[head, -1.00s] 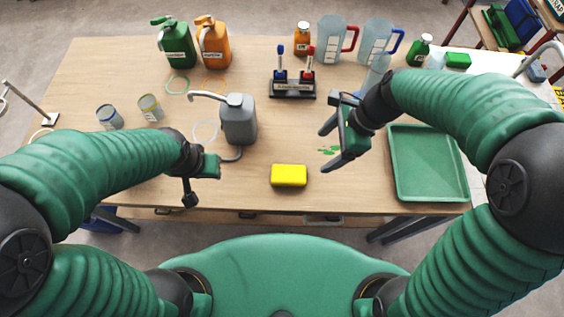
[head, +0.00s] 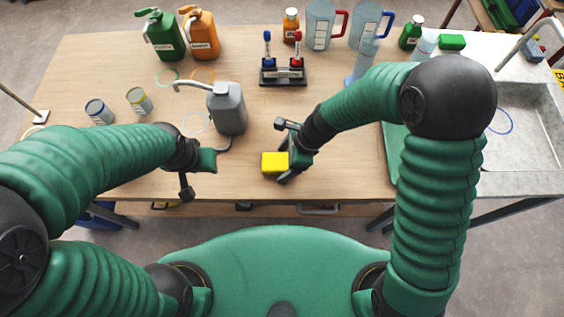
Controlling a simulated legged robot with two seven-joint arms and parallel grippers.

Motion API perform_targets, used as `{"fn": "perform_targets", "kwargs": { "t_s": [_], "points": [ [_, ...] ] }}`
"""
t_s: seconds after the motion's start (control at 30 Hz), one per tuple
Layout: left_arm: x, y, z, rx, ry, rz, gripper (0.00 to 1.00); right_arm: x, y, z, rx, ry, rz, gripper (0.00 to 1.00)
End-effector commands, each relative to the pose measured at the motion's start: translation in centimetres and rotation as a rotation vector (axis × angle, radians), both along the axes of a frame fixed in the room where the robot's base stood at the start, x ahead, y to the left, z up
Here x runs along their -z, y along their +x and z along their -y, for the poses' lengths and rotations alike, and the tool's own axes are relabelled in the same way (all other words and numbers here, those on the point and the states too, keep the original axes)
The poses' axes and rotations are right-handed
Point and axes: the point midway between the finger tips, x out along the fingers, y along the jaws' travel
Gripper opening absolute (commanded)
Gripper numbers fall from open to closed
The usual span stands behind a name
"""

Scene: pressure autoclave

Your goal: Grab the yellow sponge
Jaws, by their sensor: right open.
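The yellow sponge (head: 273,163) lies flat on the wooden table (head: 330,188) near its front edge. My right gripper (head: 283,150) is open at the sponge's right side. One finger reaches past the sponge's far right corner, and the other overlaps its near right corner in the picture. I cannot tell whether they touch it. My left gripper (head: 193,178) hovers over the table to the left of the sponge, apart from it. Its jaw opening is not clear.
A grey canister (head: 228,108) stands behind and left of the sponge. A black marker stand (head: 283,72) is farther back. Two small cans (head: 139,101) stand at left. A green tray (head: 391,140) is partly hidden behind my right arm. The sink (head: 525,120) is at right.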

Motion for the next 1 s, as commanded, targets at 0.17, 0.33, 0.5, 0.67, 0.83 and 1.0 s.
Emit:
{"fn": "perform_targets", "kwargs": {
  "t_s": [0.17,0.33,0.5,0.67,0.83,1.0],
  "points": [
    [-0.03,0.0,-0.01,0.0,0.0,0.0,0.36,-0.07,-0.04,-0.27,-0.003,-0.002,0.001,0.8],
    [-0.03,0.0,-0.02,-0.001,0.0,0.0,0.36,0.0,-0.06,-0.22,-0.002,-0.002,0.001,0.8],
    [-0.03,0.0,-0.03,-0.001,0.0,0.0,0.36,0.18,-0.02,-0.06,-0.002,-0.001,0.001,0.73],
    [-0.03,0.0,-0.02,0.0,0.0,0.0,0.36,0.18,-0.02,0.07,-0.002,0.0,0.001,0.52],
    [-0.03,0.0,-0.01,0.0,0.0,0.0,0.36,0.2,-0.05,-0.06,-0.001,-0.002,0.0,0.3],
    [-0.02,0.01,-0.02,0.0,0.0,0.0,0.36,0.21,-0.07,-0.09,-0.002,-0.002,0.0,0.16]
  ]
}}
